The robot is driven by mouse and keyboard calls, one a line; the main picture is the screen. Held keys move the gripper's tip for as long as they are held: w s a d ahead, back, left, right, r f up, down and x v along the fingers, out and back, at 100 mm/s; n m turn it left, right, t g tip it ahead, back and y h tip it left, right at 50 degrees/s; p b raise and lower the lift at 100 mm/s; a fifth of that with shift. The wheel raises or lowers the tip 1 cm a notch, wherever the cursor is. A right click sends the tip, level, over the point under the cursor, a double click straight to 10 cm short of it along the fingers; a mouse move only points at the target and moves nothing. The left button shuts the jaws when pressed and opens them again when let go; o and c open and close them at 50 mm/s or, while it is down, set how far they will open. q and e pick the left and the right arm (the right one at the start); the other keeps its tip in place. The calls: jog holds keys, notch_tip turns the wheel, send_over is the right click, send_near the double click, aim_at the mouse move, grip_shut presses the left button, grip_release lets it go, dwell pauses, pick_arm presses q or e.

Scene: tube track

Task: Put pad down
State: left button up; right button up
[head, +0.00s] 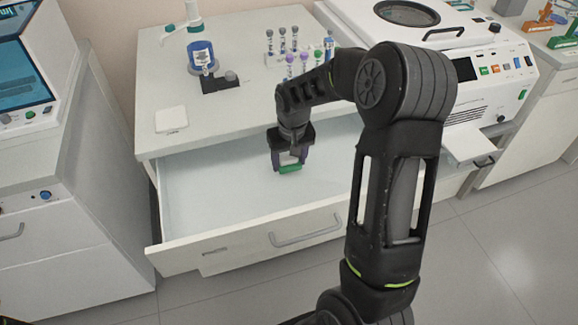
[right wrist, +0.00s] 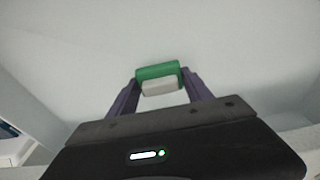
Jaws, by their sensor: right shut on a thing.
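The pad is a small block with a green part and a pale grey-white part, seen in the head view (head: 290,169) and in the right wrist view (right wrist: 157,72). My right gripper (head: 289,163) is shut on the pad, with a purple finger on each side of it; it also shows in the right wrist view (right wrist: 159,84). The gripper points down within the open drawer (head: 215,205), over its pale floor. I cannot tell whether the pad touches the drawer floor. My left gripper is not in view.
The drawer is otherwise empty, with its front panel and handle (head: 305,231) toward me. On the bench above stand a white square (head: 171,119), a blue-banded bottle (head: 201,57) and a rack of tubes (head: 293,58). A white machine (head: 480,75) stands at the right.

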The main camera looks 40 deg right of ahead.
aim_at(289, 164)
jog(key=shift+f, duration=1.45)
jog(key=shift+f, duration=0.2)
jog(key=o, duration=1.6)
jog(key=shift+r, duration=0.1)
notch_tip(289, 164, up, 12)
jog(key=s, duration=0.1)
jog(key=shift+s+a, duration=0.3)
jog(key=shift+s, duration=0.05)
